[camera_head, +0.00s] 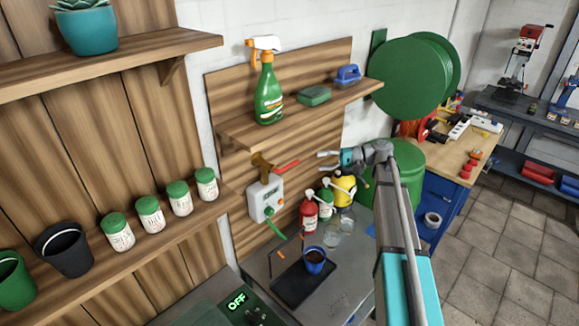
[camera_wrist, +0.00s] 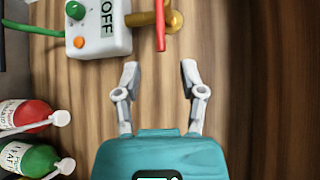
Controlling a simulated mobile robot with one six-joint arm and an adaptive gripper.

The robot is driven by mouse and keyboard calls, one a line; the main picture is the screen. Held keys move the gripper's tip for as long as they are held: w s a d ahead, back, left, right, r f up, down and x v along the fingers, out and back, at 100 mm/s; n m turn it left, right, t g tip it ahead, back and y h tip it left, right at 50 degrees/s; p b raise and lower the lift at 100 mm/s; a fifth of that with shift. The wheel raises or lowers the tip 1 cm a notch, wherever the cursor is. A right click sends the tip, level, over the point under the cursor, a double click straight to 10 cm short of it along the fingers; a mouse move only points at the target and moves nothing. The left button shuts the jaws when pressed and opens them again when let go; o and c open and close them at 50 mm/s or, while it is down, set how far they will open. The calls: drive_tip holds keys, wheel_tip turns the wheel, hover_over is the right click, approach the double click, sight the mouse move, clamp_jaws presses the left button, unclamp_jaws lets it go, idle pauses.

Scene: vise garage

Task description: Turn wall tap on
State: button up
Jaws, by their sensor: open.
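The wall tap (camera_head: 262,163) is brass with a red lever (camera_head: 287,166), mounted on the wooden wall panel under a shelf. In the wrist view the brass tap (camera_wrist: 172,19) is at the top, and its red lever (camera_wrist: 160,28) points toward me. A white box (camera_head: 265,197) hangs just below the tap; in the wrist view this box (camera_wrist: 98,30) reads OFF. My gripper (camera_head: 321,161) is open and empty, a short way to the right of the lever. In the wrist view my gripper (camera_wrist: 160,72) has its fingers spread, with the lever's end ahead between them, apart from both.
A shelf (camera_head: 310,110) with a green spray bottle (camera_head: 268,92) is above the tap. Red (camera_head: 308,217), green (camera_head: 325,203) and yellow (camera_head: 344,190) bottles stand below my gripper. A blue pot (camera_head: 315,260) sits on a black tray. A green hose (camera_head: 275,228) leaves the box.

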sight(294, 164)
drive_tip(key=a, duration=0.3)
drive_tip(key=a+f+b, duration=0.1)
drive_tip(key=a, duration=0.6)
drive_tip(key=shift+a+f, duration=0.2)
clamp_jaws()
drive_tip(key=shift+a, duration=0.2)
